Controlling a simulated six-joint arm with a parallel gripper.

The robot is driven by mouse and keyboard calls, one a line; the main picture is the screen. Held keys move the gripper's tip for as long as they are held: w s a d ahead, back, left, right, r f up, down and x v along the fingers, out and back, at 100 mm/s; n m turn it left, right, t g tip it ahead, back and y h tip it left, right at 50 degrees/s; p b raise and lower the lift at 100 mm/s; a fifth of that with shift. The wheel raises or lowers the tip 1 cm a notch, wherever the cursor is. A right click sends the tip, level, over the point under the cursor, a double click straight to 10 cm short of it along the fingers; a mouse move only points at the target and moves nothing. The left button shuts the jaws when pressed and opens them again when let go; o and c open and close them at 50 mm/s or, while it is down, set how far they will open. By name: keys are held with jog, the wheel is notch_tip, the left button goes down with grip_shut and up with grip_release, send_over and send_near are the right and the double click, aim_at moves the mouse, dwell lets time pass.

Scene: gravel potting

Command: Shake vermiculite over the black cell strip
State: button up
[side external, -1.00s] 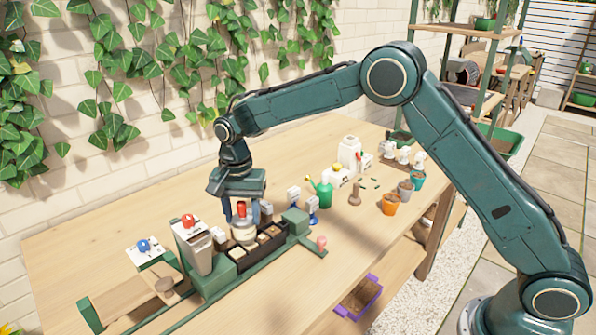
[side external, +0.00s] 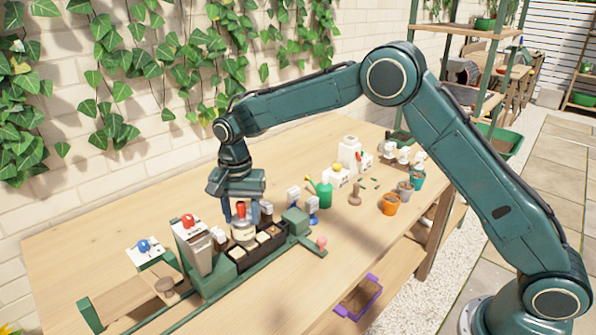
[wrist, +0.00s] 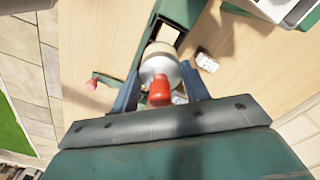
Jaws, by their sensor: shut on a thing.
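My gripper (side external: 240,217) is shut on a cream shaker (side external: 243,232) with a red knob (side external: 241,210) on top. The shaker also shows between my fingers in the wrist view (wrist: 160,65), with its red knob toward the camera. It is close over the black cell strip (side external: 262,252) and looks about upright. The strip sits in a green frame on the table. Some cells to the right of the shaker show pale or brown filling. The shaker hides part of the strip, and I cannot tell whether any grains are falling.
A pale dispenser with a red knob (side external: 193,245) stands close left of the shaker. A green block (side external: 295,221) and blue-based items (side external: 312,210) are on the right. A green watering can (side external: 322,191) and orange pot (side external: 390,204) stand farther right. The front tabletop is clear.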

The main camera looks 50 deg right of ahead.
jog(key=shift+d, duration=0.1)
jog(key=shift+d, duration=1.1)
jog(key=d+r, duration=0.2)
jog(key=r, duration=0.1)
jog(key=shift+d, duration=0.3)
jog(key=shift+f, duration=0.15)
jog(key=shift+f, duration=1.35)
